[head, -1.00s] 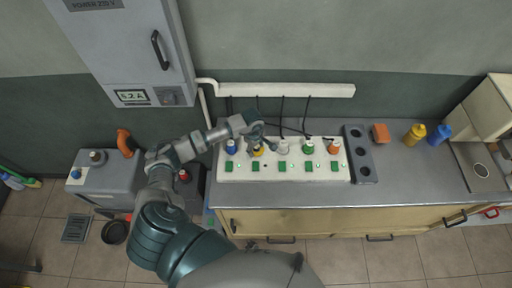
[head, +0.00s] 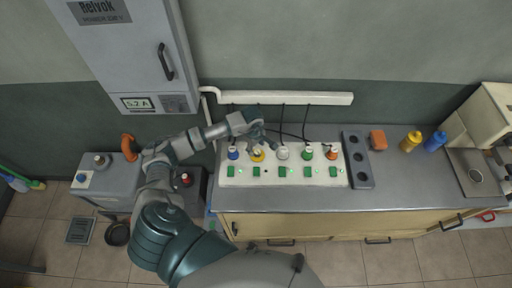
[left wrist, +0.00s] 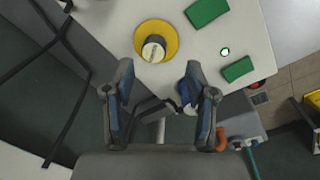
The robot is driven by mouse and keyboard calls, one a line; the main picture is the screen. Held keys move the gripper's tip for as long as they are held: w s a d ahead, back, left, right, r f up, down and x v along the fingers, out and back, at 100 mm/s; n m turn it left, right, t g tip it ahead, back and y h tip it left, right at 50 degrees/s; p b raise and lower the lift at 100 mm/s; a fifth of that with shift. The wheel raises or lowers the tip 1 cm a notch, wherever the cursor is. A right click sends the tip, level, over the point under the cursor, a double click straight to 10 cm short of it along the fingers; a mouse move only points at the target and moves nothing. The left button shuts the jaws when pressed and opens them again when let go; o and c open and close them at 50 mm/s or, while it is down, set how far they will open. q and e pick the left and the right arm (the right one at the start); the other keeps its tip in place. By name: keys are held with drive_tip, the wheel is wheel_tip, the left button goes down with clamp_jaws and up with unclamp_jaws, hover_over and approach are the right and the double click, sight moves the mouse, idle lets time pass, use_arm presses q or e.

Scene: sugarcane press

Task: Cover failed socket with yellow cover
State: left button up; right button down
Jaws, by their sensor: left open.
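A white socket strip (head: 285,176) lies on the grey counter, with a row of coloured round pieces and green switches. The yellow round piece (head: 257,156) is second from the left. In the left wrist view the yellow piece (left wrist: 171,31) is a flat-rimmed disc with a pale knob in its middle. My left gripper (head: 264,141) is open and empty, just behind and above it. In the wrist view the gripper's fingers (left wrist: 160,82) are apart, with the disc beyond their tips. A blue piece (head: 233,153) is at the left end, partly behind a finger in the wrist view.
White (head: 282,153), green (head: 307,154) and orange (head: 332,153) pieces stand to the right on the strip. Black cables run up the wall behind. The counter beyond has free room.

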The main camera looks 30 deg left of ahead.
use_arm(q)
drive_tip(key=shift+s+r+p, duration=0.2)
drive_tip(key=shift+r+p, duration=1.05)
drive_tip(key=shift+r, duration=1.2)
